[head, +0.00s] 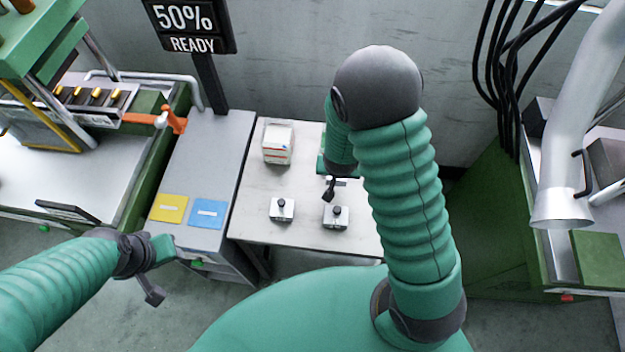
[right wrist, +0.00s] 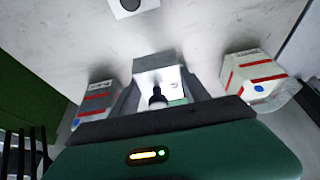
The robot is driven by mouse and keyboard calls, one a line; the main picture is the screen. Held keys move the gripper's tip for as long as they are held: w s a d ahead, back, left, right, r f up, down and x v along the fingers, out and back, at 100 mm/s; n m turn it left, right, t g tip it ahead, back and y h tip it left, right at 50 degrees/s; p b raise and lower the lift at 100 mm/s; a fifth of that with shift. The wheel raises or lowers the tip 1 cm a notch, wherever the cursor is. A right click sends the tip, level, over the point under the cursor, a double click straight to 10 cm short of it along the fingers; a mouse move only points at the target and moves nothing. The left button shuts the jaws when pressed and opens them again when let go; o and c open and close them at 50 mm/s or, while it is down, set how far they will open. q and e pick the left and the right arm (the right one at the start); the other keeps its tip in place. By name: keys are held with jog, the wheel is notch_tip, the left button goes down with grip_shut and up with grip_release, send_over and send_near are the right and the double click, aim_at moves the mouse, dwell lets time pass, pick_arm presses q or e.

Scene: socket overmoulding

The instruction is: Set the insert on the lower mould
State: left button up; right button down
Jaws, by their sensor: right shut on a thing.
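My right gripper (head: 330,188) is low over the white table, mostly hidden behind my right arm in the head view. In the right wrist view its dark fingers (right wrist: 160,98) are shut on a small silver piece (right wrist: 153,66) with a black peg, which seems to be the insert. I cannot tell whether it touches the table. Two silver blocks with black knobs, a left one (head: 282,209) and a right one (head: 336,217), stand at the table's front. My left gripper (head: 152,289) hangs at lower left, away from the table; its jaw gap is unclear. I cannot pick out the lower mould.
A white carton (head: 278,145) stands at the table's back left; the wrist view shows two red-striped cartons, one left (right wrist: 95,104) and one right (right wrist: 255,77). A grey cabinet (head: 212,150) with yellow and blue pads adjoins the table. Green machines flank both sides.

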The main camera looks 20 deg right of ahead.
aim_at(336, 190)
jog(key=f, duration=0.6)
jog(key=f+b, duration=0.1)
jog(key=f, duration=0.2)
jog(key=shift+d, duration=0.3)
jog(key=shift+a+r, duration=0.1)
jog(key=shift+a, duration=0.05)
jog(key=shift+s+a, duration=0.1)
jog(key=c, duration=0.8)
grip_release()
jog(key=shift+o, duration=1.4)
